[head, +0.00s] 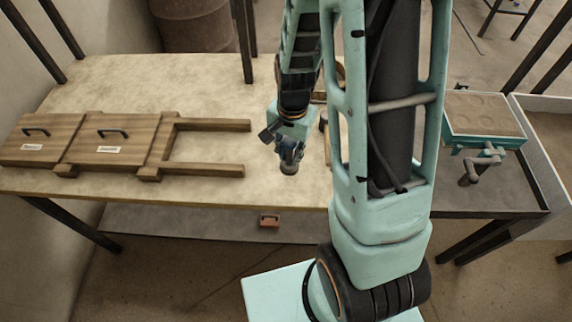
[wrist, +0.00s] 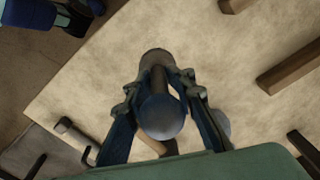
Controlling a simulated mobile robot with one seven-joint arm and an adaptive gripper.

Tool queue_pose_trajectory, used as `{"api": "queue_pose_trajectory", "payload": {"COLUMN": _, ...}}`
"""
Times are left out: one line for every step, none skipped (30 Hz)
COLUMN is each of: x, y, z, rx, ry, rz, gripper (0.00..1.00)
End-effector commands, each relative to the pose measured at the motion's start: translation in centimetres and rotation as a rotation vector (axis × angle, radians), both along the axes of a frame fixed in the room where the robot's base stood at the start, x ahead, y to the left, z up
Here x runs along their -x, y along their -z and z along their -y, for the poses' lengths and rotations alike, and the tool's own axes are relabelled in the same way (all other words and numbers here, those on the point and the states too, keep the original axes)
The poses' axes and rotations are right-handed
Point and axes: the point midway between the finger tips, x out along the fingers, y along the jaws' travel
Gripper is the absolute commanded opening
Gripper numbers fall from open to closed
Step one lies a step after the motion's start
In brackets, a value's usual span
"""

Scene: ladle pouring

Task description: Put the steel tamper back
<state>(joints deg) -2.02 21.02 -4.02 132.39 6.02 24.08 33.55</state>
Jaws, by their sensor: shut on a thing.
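My gripper (head: 290,150) is in the head view above the near middle of the pale table. It also shows in the wrist view (wrist: 159,88), with its two fingers shut on the steel tamper (wrist: 161,117). The tamper has a rounded grey knob nearest the wrist camera, a dark shaft between the fingers and a round foot beyond. In the head view the foot of the tamper (head: 289,170) shows below the fingers, near the table's front edge. I cannot tell whether it touches the table. My arm hides part of the table behind it.
The pale table (head: 200,85) has clear room at the back left. Wooden panels with handles (head: 98,142) and an open wooden frame (head: 205,125) lie on its left. A teal box (head: 484,118) stands at the right. Wooden pieces (wrist: 290,72) lie on the table in the wrist view.

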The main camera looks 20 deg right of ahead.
Motion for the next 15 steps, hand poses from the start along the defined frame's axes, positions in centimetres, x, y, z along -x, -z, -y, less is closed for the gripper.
{"api": "queue_pose_trajectory", "payload": {"x": -0.2, "y": 0.2, "z": -0.1, "rx": 0.0, "ry": -0.001, "rz": 0.001, "gripper": 0.0}}
{"api": "queue_pose_trajectory", "payload": {"x": -0.2, "y": 0.3, "z": -0.2, "rx": 0.0, "ry": -0.001, "rz": 0.001, "gripper": 0.0}}
{"api": "queue_pose_trajectory", "payload": {"x": -0.3, "y": 0.5, "z": -0.3, "rx": 0.0, "ry": -0.001, "rz": 0.001, "gripper": 0.0}}
{"api": "queue_pose_trajectory", "payload": {"x": -0.5, "y": 0.8, "z": -0.4, "rx": 0.0, "ry": -0.001, "rz": 0.001, "gripper": 0.0}}
{"api": "queue_pose_trajectory", "payload": {"x": -0.6, "y": 1.1, "z": -0.6, "rx": 0.0, "ry": -0.001, "rz": 0.001, "gripper": 0.0}}
{"api": "queue_pose_trajectory", "payload": {"x": -0.8, "y": 1.6, "z": -0.8, "rx": 0.0, "ry": -0.002, "rz": 0.001, "gripper": 0.0}}
{"api": "queue_pose_trajectory", "payload": {"x": -0.7, "y": 2.0, "z": -0.7, "rx": 0.001, "ry": 0.0, "rz": 0.001, "gripper": 0.0}}
{"api": "queue_pose_trajectory", "payload": {"x": -0.7, "y": 2.4, "z": -0.7, "rx": 0.0, "ry": 0.001, "rz": 0.001, "gripper": 0.0}}
{"api": "queue_pose_trajectory", "payload": {"x": -0.7, "y": 2.9, "z": -0.7, "rx": 0.0, "ry": 0.001, "rz": 0.001, "gripper": 0.0}}
{"api": "queue_pose_trajectory", "payload": {"x": -0.7, "y": 3.3, "z": -0.7, "rx": 0.0, "ry": 0.001, "rz": 0.001, "gripper": 0.0}}
{"api": "queue_pose_trajectory", "payload": {"x": -0.7, "y": 3.6, "z": -0.7, "rx": 0.0, "ry": 0.001, "rz": 0.001, "gripper": 0.0}}
{"api": "queue_pose_trajectory", "payload": {"x": -0.7, "y": 4.0, "z": -0.7, "rx": 0.0, "ry": 0.001, "rz": 0.001, "gripper": 0.0}}
{"api": "queue_pose_trajectory", "payload": {"x": -0.7, "y": 4.2, "z": -0.7, "rx": 0.0, "ry": 0.0, "rz": 0.001, "gripper": 0.0}}
{"api": "queue_pose_trajectory", "payload": {"x": -0.7, "y": 4.2, "z": -0.7, "rx": 0.0, "ry": 0.0, "rz": 0.001, "gripper": 0.0}}
{"api": "queue_pose_trajectory", "payload": {"x": -0.7, "y": 4.2, "z": -0.7, "rx": 0.001, "ry": 0.0, "rz": 0.002, "gripper": 0.0}}
